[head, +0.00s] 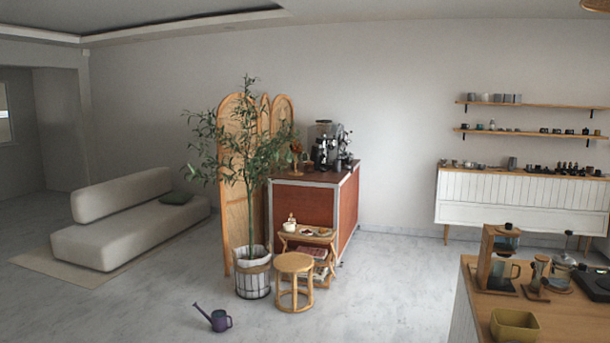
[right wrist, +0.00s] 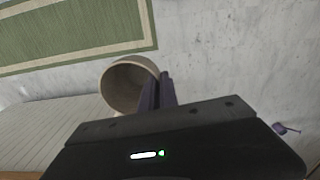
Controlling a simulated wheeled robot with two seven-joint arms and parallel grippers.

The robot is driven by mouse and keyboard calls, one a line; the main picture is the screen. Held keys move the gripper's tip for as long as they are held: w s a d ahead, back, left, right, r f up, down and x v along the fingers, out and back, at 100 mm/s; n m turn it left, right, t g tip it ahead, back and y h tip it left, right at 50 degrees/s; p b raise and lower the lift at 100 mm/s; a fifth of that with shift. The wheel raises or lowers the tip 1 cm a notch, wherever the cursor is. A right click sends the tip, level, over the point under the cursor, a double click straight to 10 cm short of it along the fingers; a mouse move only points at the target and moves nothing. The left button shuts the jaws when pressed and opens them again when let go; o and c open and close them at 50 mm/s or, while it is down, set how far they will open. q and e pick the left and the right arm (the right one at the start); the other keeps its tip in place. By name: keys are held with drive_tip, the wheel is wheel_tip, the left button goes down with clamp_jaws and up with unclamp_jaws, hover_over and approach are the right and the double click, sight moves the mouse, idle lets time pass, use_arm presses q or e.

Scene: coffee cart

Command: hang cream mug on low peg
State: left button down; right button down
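The cream mug (right wrist: 128,84) shows in the right wrist view, its open mouth facing the camera and its inside in brown shade. My right gripper (right wrist: 160,86) has its dark fingers close together at the mug's right side. They appear shut on it, and the mug seems held above the floor. The handle is hidden at the fingers. I cannot make out a low peg in either view. My left gripper is in neither view, and the head view shows neither arm.
In the head view a wooden counter (head: 570,318) at lower right carries glass coffee makers (head: 502,270) and a yellow-green container (head: 514,325). A red coffee cart (head: 310,205), stool (head: 294,264), potted tree (head: 252,280) and watering can (head: 217,320) stand mid-room. Pale floor lies open between.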

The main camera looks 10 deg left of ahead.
drive_tip(key=s+f, duration=0.4)
drive_tip(key=f, duration=1.1)
